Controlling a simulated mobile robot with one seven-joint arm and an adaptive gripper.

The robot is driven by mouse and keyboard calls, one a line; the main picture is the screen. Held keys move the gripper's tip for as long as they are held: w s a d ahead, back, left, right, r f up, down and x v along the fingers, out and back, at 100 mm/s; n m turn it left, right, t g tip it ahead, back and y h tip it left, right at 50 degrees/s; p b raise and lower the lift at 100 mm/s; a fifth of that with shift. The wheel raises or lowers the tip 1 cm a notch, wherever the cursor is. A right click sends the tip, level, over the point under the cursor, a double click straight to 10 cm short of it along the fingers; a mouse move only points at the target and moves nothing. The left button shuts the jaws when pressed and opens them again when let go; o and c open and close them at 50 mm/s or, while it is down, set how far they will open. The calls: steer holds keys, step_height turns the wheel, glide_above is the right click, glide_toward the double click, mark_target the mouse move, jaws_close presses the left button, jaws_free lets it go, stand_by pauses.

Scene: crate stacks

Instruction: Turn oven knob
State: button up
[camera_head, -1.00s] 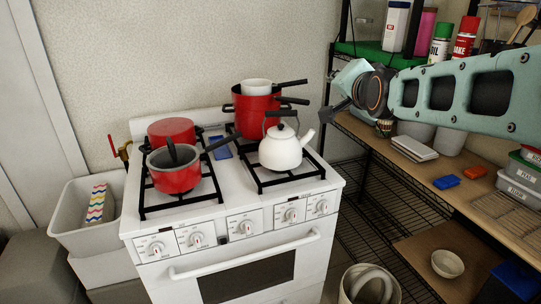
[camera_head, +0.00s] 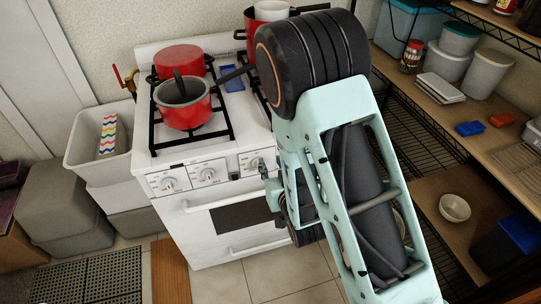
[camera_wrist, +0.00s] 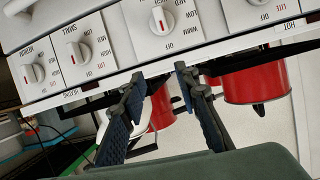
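The white oven (camera_head: 190,235) has a front panel with a row of white knobs. In the head view, the left knob (camera_head: 170,184), a second knob (camera_head: 208,175) and the middle knob (camera_head: 255,163) show; my arm hides the rest. My gripper (camera_head: 268,180) is just in front of the panel near the middle knob. The wrist view is upside down. There my gripper (camera_wrist: 160,76) has its two fingers apart with nothing between them. The middle knob (camera_wrist: 160,20), labelled WARM, LOW and MED, lies beyond the fingertips, not touched. Two more knobs (camera_wrist: 80,52) (camera_wrist: 33,73) are to the left.
Red pots (camera_head: 182,105) stand on the stove top, one with a handle reaching toward my arm. An oven door handle (camera_head: 225,200) runs below the panel.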

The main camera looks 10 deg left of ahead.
steer(key=s+f+n, duration=0.1)
steer(key=s+f, duration=0.2)
steer(key=s, duration=0.1)
steer(key=b+x, duration=0.7)
steer(key=x, duration=0.3)
steer(key=shift+w+f+g+b, duration=0.2)
steer(key=shift+w+g+b, duration=0.1)
steer(key=shift+a, duration=0.1)
jaws_close()
